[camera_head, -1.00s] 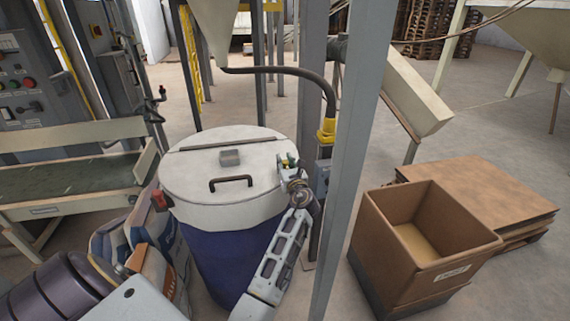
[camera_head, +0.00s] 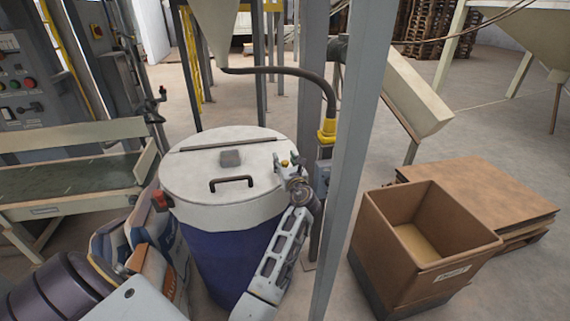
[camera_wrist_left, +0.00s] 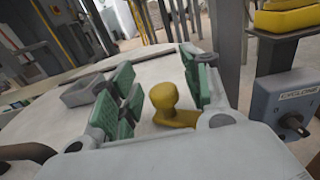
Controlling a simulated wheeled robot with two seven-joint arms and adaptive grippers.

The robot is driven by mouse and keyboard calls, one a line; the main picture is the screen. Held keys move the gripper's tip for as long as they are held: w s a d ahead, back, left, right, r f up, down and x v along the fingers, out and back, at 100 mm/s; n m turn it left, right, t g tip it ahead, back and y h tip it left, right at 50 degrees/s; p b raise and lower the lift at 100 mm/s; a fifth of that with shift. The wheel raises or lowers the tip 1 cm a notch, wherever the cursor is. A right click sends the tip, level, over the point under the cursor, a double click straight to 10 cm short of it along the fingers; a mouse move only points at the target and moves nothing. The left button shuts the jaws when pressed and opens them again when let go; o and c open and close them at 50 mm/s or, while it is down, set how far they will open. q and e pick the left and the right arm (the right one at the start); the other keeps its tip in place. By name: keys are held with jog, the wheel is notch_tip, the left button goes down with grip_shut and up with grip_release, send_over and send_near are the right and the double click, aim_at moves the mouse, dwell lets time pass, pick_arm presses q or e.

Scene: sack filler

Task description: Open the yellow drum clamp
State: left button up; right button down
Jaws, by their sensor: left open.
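The yellow drum clamp (camera_wrist_left: 164,98) is a small rounded knob on a short yellow base at the rim of the drum lid. In the head view it is a tiny yellow spot (camera_head: 284,163) at the lid's right edge. The drum (camera_head: 225,250) is dark blue with a white lid (camera_head: 215,165) and a black handle (camera_head: 231,182). My left gripper (camera_head: 286,160) is open at that edge. In the wrist view its green-padded fingers (camera_wrist_left: 155,88) stand on either side of the clamp, with gaps visible. Whether either finger touches it cannot be told. My right gripper is not in view.
A grey steel post (camera_head: 352,150) stands close to the right of my left arm. An open cardboard box (camera_head: 425,240) stands on the right, a conveyor (camera_head: 70,180) on the left.

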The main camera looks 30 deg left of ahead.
aim_at(285, 161)
pick_arm(q)
notch_tip(285, 161, up, 9)
jog(key=shift+f, duration=0.1)
dwell(0.4)
